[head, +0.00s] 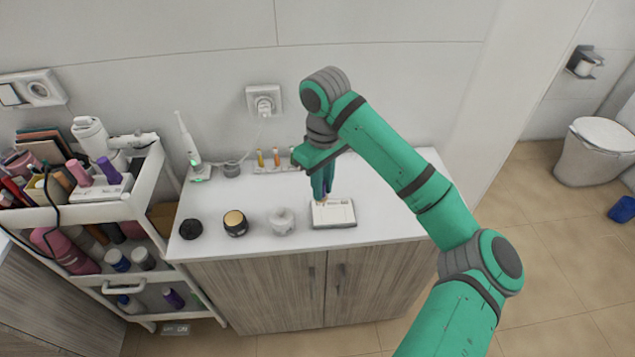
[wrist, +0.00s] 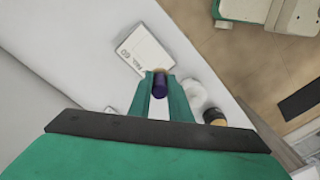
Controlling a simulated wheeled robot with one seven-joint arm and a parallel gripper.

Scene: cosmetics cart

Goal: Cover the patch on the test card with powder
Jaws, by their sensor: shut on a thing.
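The white test card (head: 334,216) lies on the counter, right of its middle. In the wrist view the white card (wrist: 138,50) shows dark print at one side. My gripper (head: 322,188) points down at the card's back left edge. In the wrist view its fingers (wrist: 160,95) are shut on a slim purple brush (wrist: 160,84). A small tan tip shows at its far end, over or against the card's edge; I cannot tell whether it touches. The patch and any powder on it cannot be made out. A black jar with a gold-tan top (head: 235,222) stands to the left.
A white round holder (head: 282,222) stands between jar and card. A black disc (head: 191,229) lies at left. A rack of small bottles (head: 275,162) and an electric toothbrush (head: 187,145) stand behind. A crowded cart (head: 135,205) is at far left. The counter right of the card is clear.

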